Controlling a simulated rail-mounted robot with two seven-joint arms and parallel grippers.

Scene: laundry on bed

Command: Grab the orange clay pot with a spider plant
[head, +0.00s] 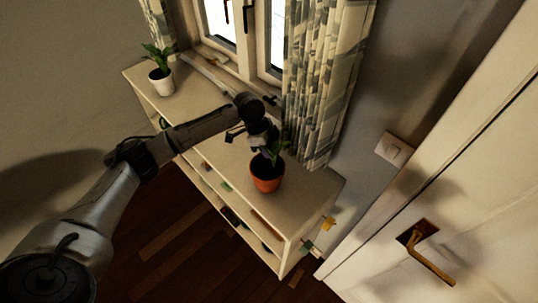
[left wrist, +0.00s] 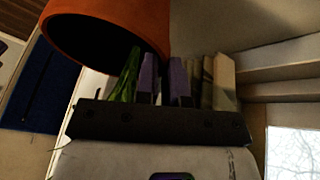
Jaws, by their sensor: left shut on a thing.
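The orange clay pot (head: 267,174) stands upright near the right end of the cream shelf unit (head: 310,190), with the green spider plant (head: 276,150) in it. In the left wrist view the pot (left wrist: 105,22) fills the upper left, with its dark opening toward me. A few green leaves (left wrist: 126,80) show beside my fingers. My left gripper (head: 262,146) reaches to the pot's far rim from above. In the left wrist view my left gripper (left wrist: 163,82) has its fingers on either side of the rim, shut on it. The exact contact is dark. My right gripper is not in view.
A white pot (head: 161,82) with a green plant stands at the shelf unit's left end. The window (head: 222,22) and a patterned curtain (head: 318,75) rise close behind the orange pot. A white door (head: 455,190) with a brass handle is at right. Wooden floor (head: 180,235) lies in front.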

